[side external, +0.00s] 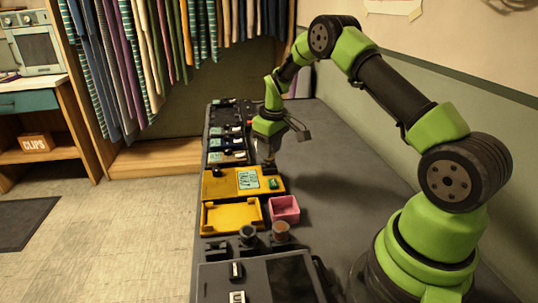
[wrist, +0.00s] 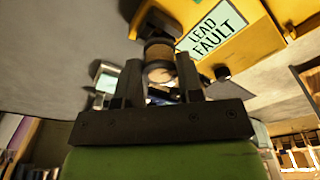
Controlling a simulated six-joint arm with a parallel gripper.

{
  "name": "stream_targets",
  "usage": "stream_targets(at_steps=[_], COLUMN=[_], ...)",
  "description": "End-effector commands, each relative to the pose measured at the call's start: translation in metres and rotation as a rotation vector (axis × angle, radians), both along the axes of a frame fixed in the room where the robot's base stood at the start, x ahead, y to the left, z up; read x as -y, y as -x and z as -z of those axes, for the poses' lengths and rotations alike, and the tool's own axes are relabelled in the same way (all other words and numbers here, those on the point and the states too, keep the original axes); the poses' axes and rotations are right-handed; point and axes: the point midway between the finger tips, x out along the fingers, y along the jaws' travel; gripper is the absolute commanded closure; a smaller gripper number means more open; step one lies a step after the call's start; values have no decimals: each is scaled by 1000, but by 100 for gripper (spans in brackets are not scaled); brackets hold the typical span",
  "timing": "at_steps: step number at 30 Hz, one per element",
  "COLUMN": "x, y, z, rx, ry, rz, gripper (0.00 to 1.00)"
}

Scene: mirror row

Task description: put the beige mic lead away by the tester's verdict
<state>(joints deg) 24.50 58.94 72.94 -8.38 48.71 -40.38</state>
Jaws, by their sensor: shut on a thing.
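My gripper (side external: 269,165) is above the far edge of the yellow tester (side external: 216,187) and points down. In the wrist view, its fingers (wrist: 160,84) are shut on a dark cylindrical plug with a beige band, the beige mic lead (wrist: 160,73). The rest of the lead is hidden. The tester's pale display (wrist: 213,36) reads "LEAD FAULT" in the wrist view. A shallow yellow tray (side external: 232,229) lies in front of the tester, with a small pink bin (side external: 285,217) to its right. Both look empty.
A dark panelled case (side external: 285,277) is nearest the camera. Several devices (side external: 226,143) line the bench behind the tester. The bench's right side (side external: 335,180) is clear.

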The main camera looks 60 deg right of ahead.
Motion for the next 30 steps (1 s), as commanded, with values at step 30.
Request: stream_targets(at_steps=[30], x=[-80], y=[85], z=[-70], rx=[3], ry=[-5], rz=[-444], gripper=[92])
